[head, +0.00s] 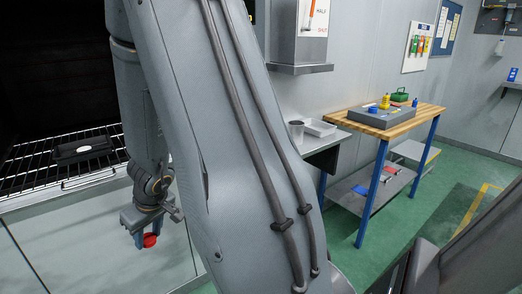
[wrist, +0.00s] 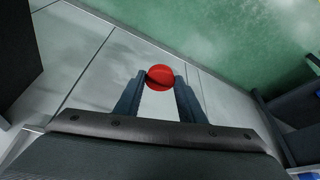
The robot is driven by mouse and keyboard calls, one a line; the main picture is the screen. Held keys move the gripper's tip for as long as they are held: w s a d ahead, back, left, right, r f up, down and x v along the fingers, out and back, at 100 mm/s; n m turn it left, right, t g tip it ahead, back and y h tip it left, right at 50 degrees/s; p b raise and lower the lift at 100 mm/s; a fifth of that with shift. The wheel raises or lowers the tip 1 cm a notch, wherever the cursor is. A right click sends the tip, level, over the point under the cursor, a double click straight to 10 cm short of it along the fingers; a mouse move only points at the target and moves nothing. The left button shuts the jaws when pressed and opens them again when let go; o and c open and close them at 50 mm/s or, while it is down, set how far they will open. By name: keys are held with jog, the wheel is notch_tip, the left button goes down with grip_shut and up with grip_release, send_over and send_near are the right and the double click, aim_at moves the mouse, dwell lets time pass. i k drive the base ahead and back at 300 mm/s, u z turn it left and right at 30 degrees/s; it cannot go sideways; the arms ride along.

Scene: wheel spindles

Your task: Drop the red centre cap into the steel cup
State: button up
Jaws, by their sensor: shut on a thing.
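The red centre cap (wrist: 160,77) is round and sits between the fingertips of my gripper (wrist: 158,82) in the wrist view. In the head view the cap (head: 149,240) hangs below my gripper (head: 147,236) at the lower left, in front of a pale panel and clear of any surface. My gripper is shut on it. The steel cup (head: 296,131) is a grey cylinder standing on the metal shelf, right of my arm and well away from my gripper. Its inside is too small to make out.
A pale tray (head: 318,127) stands right beside the cup. A wooden-topped table (head: 398,121) with a grey box and coloured parts is further right. A wire rack (head: 30,165) with a dark block is at left. My arm covers much of the middle.

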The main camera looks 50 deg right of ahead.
aim_at(297, 142)
jog(key=z, duration=4.1)
jog(key=k, duration=2.6)
jog(key=u, duration=1.2)
jog(key=i, duration=1.65)
jog(key=z, duration=0.05)
